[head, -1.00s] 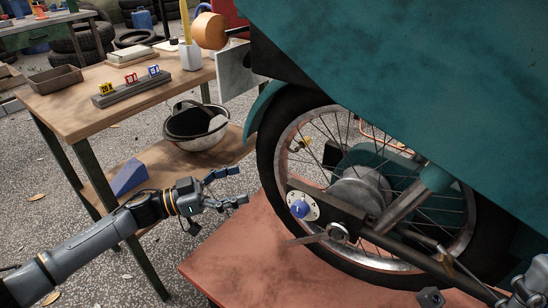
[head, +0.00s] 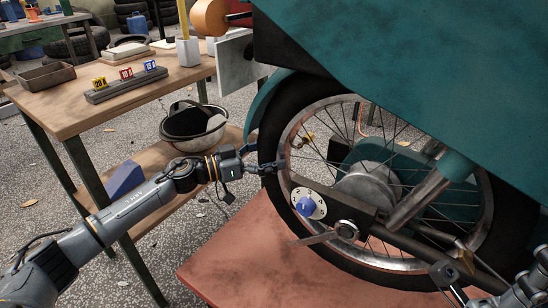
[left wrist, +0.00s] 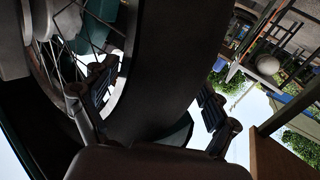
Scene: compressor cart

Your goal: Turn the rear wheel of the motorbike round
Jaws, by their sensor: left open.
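The rear wheel (head: 262,150) of the motorbike (head: 420,70) has a black tyre, a rusty rim, wire spokes and a grey hub. It stands above a reddish platform (head: 235,255). My left gripper (head: 279,156) is at the wheel's left side, at about hub height. It is open. In the left wrist view its fingers (left wrist: 157,98) lie on either side of the tyre (left wrist: 165,65), one by the spokes and rim, one outside. Whether they touch the tyre is unclear. Part of my right gripper (head: 445,275) shows at the lower right; its jaw state is unclear.
A blue knob (head: 306,206) on a white dial and a metal lever (head: 322,238) sit on the swingarm near the gripper. A teal cover hangs above the wheel.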

